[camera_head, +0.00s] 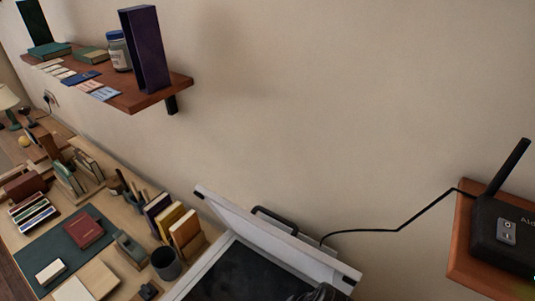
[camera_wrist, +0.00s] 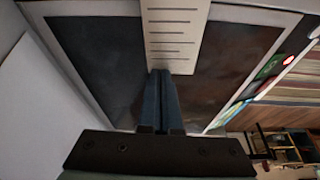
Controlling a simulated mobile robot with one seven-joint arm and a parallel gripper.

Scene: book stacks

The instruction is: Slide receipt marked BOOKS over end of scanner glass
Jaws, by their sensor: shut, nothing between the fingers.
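The scanner (camera_head: 213,257) stands with its pale lid (camera_head: 275,235) raised, at the bottom of the head view. Its dark glass (camera_wrist: 95,60) fills much of the wrist view, inside a pale frame. A cream receipt (camera_wrist: 173,45) with dark printed lines lies over the glass and runs out of the top of the wrist view. No BOOKS marking is readable on it. My gripper (camera_wrist: 160,74) is shut and empty, its blue-grey fingertips over the near end of the receipt. I cannot tell whether they touch it. Part of that end is hidden behind the fingers.
The raised lid (camera_wrist: 30,100) stands at the left in the wrist view. A desk with books and a dark cup (camera_head: 166,263) lies left of the scanner. A router (camera_head: 507,235) sits on a shelf at right.

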